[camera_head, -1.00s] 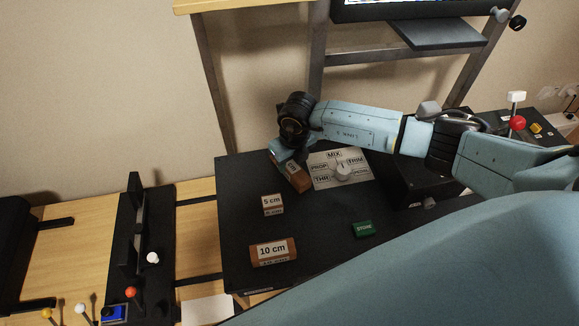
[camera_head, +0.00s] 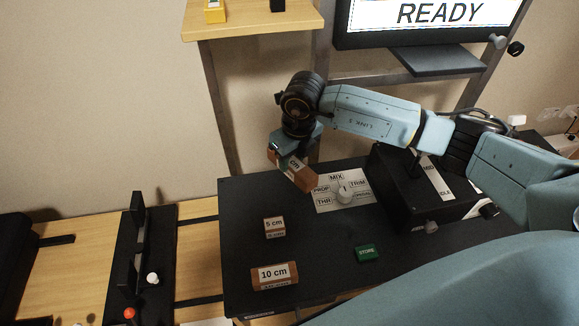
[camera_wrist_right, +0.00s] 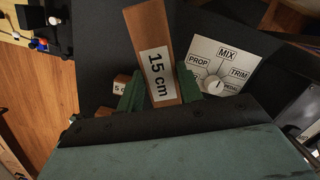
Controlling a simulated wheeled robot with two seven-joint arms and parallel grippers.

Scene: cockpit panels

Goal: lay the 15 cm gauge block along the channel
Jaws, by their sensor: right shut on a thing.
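The 15 cm gauge block is a long brown block with a white label. It shows in the head view (camera_head: 299,178) and, larger, in the right wrist view (camera_wrist_right: 158,60). My right gripper (camera_head: 290,158) is shut on it, with green fingers on either side of the block in the wrist view (camera_wrist_right: 160,82). The block is held tilted above the back of the black panel, left of the dial plate. I cannot clearly make out the channel; a black fixture with upright plates (camera_head: 138,235) stands at the left. My left gripper is not in view.
The 5 cm block (camera_head: 275,227) and the 10 cm block (camera_head: 274,275) lie on the black panel (camera_head: 325,260). A green STORE button (camera_head: 367,253) and the dial (camera_head: 344,195) are to their right. A monitor (camera_head: 430,22) reading READY stands behind.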

